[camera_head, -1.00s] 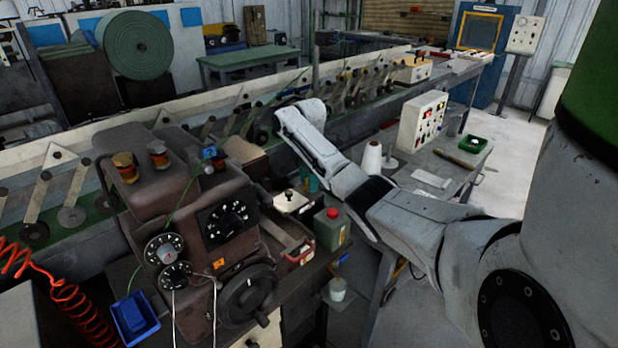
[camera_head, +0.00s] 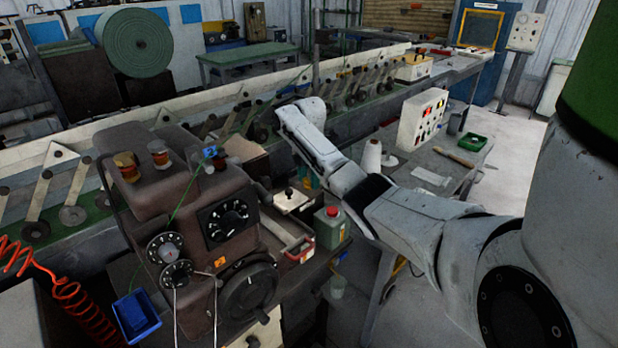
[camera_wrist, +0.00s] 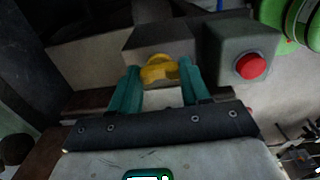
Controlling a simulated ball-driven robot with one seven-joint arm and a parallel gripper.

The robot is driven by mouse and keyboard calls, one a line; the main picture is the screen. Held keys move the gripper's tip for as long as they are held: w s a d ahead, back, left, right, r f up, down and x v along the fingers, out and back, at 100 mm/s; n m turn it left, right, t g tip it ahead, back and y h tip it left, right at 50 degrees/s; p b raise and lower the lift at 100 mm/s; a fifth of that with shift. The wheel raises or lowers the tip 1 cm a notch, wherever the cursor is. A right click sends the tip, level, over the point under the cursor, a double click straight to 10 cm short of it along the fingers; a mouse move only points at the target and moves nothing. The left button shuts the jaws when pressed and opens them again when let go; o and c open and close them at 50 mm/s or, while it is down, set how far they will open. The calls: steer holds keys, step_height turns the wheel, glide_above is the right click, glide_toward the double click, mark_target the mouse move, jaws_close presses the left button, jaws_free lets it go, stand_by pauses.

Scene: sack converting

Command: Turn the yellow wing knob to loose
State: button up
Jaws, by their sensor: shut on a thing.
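The yellow wing knob (camera_wrist: 160,69) shows in the wrist view, on the front of a small grey box (camera_wrist: 160,40). My gripper (camera_wrist: 158,78) has its two teal fingers on either side of the knob, shut on it. The knob's wing lies roughly crosswise between the fingertips, slightly tilted. In the head view the knob is hidden behind the machine and my arm, and only a bit of my gripper's teal (camera_head: 308,180) shows.
A grey box with a red push button (camera_wrist: 250,66) stands just right of the knob.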

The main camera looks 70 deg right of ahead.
mark_target(309, 179)
steer(key=o, duration=1.1)
steer(key=shift+c, duration=0.2)
steer(key=shift+r, duration=0.1)
step_height(309, 179, up, 11)
steer(key=p, duration=0.1)
steer(key=shift+f, duration=0.2)
